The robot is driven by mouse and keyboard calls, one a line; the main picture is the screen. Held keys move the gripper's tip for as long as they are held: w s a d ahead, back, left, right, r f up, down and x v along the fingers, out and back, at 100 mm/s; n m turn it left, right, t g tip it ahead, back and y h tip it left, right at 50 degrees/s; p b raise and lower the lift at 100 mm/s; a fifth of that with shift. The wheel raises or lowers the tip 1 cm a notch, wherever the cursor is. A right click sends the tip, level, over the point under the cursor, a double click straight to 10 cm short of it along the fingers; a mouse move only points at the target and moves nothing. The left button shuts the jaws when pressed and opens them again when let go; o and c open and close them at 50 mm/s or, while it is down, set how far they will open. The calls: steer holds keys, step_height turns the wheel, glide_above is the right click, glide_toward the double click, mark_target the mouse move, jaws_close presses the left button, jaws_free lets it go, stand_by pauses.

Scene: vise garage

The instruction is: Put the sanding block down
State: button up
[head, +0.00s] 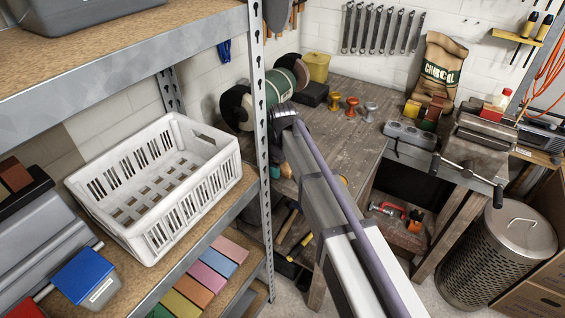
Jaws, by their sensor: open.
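I cannot make out my gripper; my arm runs up from the bottom centre and its far end is near the shelf post, partly hidden. I cannot single out the sanding block for certain. Several coloured flat blocks (196,281) lie in a row on the lower shelf board. Small coloured blocks (430,113) are also stacked on the workbench in front of the charcoal bag. I see nothing held.
A white slatted crate (233,180) stands on the left shelf beside a blue-lidded container (87,273). The shelf post (261,150) rises close to my arm. The wooden workbench (340,135) carries a bench grinder (280,88), small knobs and a vise (480,135). A metal bin (490,255) stands right.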

step_height(320, 180, up, 12)
steer(key=p, duration=1.2)
steer(key=shift+r, duration=0.2)
steer(key=s+d+m, duration=1.2)
steer(key=s+d, duration=0.7)
steer(key=s, duration=0.2)
steer(key=shift+s, duration=0.4)
steer(key=shift+o, duration=0.4)
